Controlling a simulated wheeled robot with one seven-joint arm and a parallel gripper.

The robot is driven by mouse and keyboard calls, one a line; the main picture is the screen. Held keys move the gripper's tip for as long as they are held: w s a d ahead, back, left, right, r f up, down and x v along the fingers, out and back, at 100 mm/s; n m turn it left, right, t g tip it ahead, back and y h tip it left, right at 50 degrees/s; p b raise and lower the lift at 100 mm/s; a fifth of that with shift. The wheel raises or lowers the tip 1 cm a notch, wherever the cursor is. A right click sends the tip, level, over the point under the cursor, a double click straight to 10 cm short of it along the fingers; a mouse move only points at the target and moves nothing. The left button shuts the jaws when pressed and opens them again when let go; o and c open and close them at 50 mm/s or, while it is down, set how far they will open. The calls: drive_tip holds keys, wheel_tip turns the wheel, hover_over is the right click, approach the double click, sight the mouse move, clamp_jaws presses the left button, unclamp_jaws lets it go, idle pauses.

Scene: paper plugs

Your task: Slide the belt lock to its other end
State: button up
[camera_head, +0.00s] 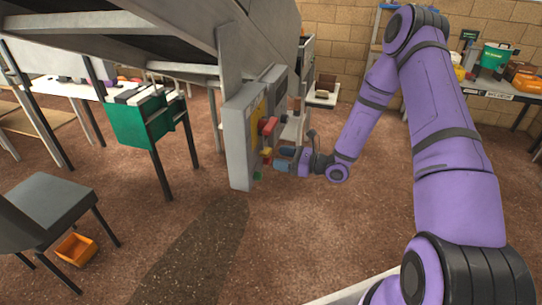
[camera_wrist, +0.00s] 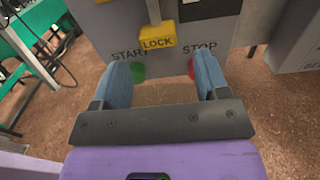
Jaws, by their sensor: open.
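The belt lock is a yellow block marked LOCK (camera_wrist: 157,36) on the front of a grey control panel (camera_wrist: 108,22) in the wrist view. A pale vertical bar or slot runs up from it. It sits above and between the words START and STOP. My gripper (camera_wrist: 167,70) is open and empty in the wrist view, with its two blue fingers apart below the lock. I see no contact with the lock. In the head view my gripper (camera_head: 284,160) is close to the lower part of the panel (camera_head: 238,150).
Below the lock are a green button (camera_wrist: 138,72) and a red button (camera_wrist: 191,68), each beside a finger. A grey box (camera_wrist: 300,40) stands to the right. In the head view a green bin (camera_head: 143,120), a chair (camera_head: 60,205) and an orange crate (camera_head: 76,249) are at left.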

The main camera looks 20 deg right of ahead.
drive_tip(key=shift+v, duration=2.7)
drive_tip(key=s+a+r+n+g+h, duration=0.1)
drive_tip(key=s+a+r+n+g, duration=0.3)
drive_tip(key=r, duration=0.3)
drive_tip(key=s+a+r+n+g+h, duration=0.1)
drive_tip(key=s+r+n+g, duration=0.25)
drive_tip(key=r+n, duration=0.25)
drive_tip(key=s+a+r+n+g+h, duration=0.1)
drive_tip(key=s+a+r+n+g, duration=0.3)
drive_tip(key=r, duration=0.3)
drive_tip(key=s+d+r+n+t+h, duration=0.3)
drive_tip(key=s+r, duration=0.4)
drive_tip(key=s, duration=0.3)
drive_tip(key=s+d+r+n+t+h, duration=0.3)
drive_tip(key=s+d+r+n+h, duration=0.1)
drive_tip(key=s+r+n+h, duration=0.4)
drive_tip(key=shift+s+d+r+h, duration=0.3)
drive_tip(key=shift+s+d, duration=0.1)
drive_tip(key=shift+s, duration=0.7)
